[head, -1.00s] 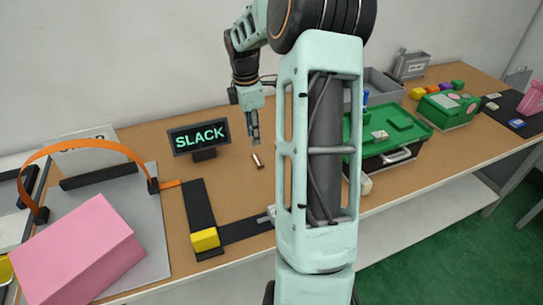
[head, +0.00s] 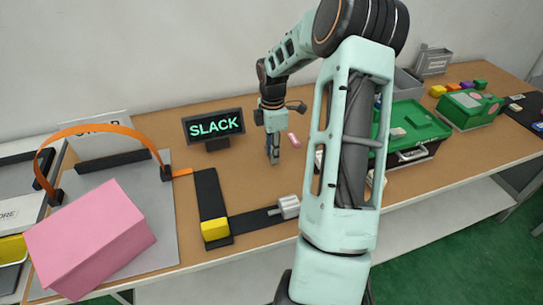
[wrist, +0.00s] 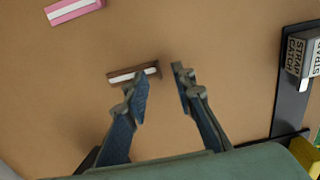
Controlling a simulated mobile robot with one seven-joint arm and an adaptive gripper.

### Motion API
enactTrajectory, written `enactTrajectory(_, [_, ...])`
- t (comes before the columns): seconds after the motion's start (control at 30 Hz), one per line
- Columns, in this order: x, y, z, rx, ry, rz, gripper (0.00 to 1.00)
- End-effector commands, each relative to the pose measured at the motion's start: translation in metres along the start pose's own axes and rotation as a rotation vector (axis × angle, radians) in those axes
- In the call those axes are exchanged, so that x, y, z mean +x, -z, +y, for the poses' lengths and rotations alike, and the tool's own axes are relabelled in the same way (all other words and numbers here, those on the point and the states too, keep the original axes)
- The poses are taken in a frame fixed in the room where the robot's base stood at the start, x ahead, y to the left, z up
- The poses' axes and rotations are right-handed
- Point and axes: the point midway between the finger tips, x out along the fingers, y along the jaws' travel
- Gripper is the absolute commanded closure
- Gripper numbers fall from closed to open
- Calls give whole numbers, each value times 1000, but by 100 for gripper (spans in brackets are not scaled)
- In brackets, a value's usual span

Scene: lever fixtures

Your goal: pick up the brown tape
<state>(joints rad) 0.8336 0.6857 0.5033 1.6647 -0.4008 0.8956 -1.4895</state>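The brown tape (wrist: 133,75) is a short brown piece with a white stripe, lying flat on the brown tabletop in the wrist view. My gripper (wrist: 160,79) is open and points down, with nothing between its fingers. The left fingertip overlaps the tape's lower edge in the picture; the tape's right end reaches toward the gap. I cannot tell whether they touch. In the head view my gripper (head: 274,161) is low over the table in front of the SLACK sign, and the brown tape is hidden there.
A pink piece (wrist: 75,10) with a white stripe lies near the tape. The SLACK sign (head: 214,126) stands left of my gripper. A black track with a grey strap catch (head: 288,206) and yellow block (head: 215,231) is nearer. A green case (head: 415,127) stands right.

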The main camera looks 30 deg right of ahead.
Motion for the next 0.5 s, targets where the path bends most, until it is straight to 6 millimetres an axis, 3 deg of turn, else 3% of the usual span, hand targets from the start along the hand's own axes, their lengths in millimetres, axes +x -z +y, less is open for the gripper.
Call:
enactTrajectory(0.1, [10,0,0,-1,0,0,76])
enactTrajectory(0.33, [11,0,0,0,-1,0,76])
enactTrajectory(0.5, [10,0,0,0,0,0,94])
